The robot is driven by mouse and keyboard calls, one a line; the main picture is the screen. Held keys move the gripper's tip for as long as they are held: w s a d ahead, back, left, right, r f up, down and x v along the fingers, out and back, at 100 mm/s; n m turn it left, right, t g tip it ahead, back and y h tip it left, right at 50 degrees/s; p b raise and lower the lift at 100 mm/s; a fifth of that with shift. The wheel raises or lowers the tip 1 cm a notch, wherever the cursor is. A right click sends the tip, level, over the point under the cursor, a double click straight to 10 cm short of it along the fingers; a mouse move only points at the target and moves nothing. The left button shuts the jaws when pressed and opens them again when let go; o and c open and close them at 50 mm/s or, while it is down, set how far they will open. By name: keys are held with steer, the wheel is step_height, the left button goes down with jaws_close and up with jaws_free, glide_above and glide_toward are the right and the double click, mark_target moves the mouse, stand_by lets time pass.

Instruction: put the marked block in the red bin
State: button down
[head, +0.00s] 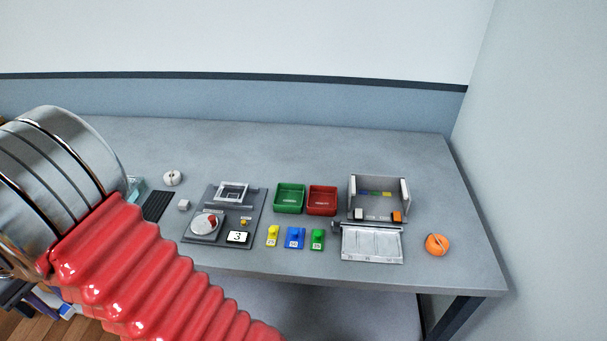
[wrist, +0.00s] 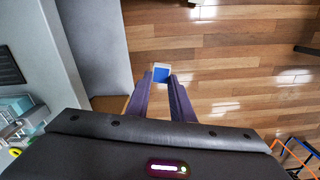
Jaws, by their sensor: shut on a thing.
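My gripper (wrist: 161,88) shows in the wrist view, its two dark purple fingers shut on a small block (wrist: 161,74) with a blue face and a pale border. The block sits at the fingertips, with wooden floor behind it in the picture. I cannot tell whether its blue face is the mark. The gripper and held block do not show in the head view, where my red ribbed arm fills the lower left. The red bin (head: 322,201) stands on the grey table, right of the green bin (head: 289,198); it looks empty.
The table (head: 390,152) bears a grey panel (head: 258,210) with a dial and a "3" card. Yellow (head: 272,235), blue (head: 295,237) and green (head: 317,239) labelled pieces lie before the bins. An open-fronted box (head: 380,190) stands right, with an orange round thing (head: 437,244) beyond.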

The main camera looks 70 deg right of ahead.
steer(key=shift+d, duration=0.15)
